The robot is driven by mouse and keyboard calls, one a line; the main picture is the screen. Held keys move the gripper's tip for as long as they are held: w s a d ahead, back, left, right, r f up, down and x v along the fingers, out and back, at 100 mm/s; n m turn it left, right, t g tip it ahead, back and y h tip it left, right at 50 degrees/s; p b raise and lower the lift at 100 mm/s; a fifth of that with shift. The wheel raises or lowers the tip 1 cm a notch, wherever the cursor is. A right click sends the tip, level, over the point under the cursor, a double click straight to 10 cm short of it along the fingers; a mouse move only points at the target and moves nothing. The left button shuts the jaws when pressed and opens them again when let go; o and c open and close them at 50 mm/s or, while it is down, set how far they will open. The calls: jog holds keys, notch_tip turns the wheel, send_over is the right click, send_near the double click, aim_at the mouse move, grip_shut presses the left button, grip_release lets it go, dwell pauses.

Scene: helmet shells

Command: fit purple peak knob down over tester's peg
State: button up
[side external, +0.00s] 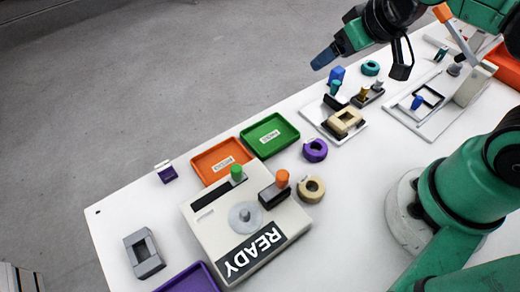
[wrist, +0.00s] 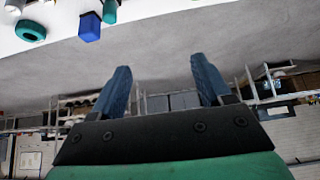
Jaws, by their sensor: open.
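The purple peak knob (side external: 315,150), a thick ring with a hole, lies on the white table right of the green tray. The tester (side external: 215,222) is a beige box with a READY panel, below and left of the knob. Its peg (side external: 244,214) stands on a round grey disc on top, with nothing over it. My gripper (side external: 325,58) is up at the top, beyond the table's far edge and well away from both. In the wrist view my gripper (wrist: 162,82) is open, with nothing between its blue fingers. Neither knob nor tester shows there.
A tan ring (side external: 311,189) lies beside the tester and a teal ring (side external: 370,68) farther back. An orange tray (side external: 199,177) and a green tray (side external: 251,138) line the far edge. A fixture plate (side external: 350,135) with a tan block and other fixtures stand at right.

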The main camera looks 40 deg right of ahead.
aim_at(316, 140)
jog(key=s+a+f+m+g, duration=0.1)
jog(key=f+g, duration=0.1)
jog(key=s+a+f+m+g, duration=0.1)
jog(key=a+f+g, duration=0.1)
jog(key=f, duration=0.1)
jog(key=s+a+f+m+g, duration=0.1)
jog(key=a+f+g, duration=0.1)
jog(key=shift+s+a+f+m, duration=0.15)
jog(key=shift+s+a+m, duration=0.1)
jog(key=shift+s+m, duration=0.1)
jog(key=shift+s+a+f+g, duration=0.15)
jog(key=shift+s+f+g, duration=0.15)
jog(key=shift+f+g, duration=0.15)
jog(key=shift+f, duration=2.6)
jog(key=c, duration=1)
jog(key=shift+r, duration=0.2)
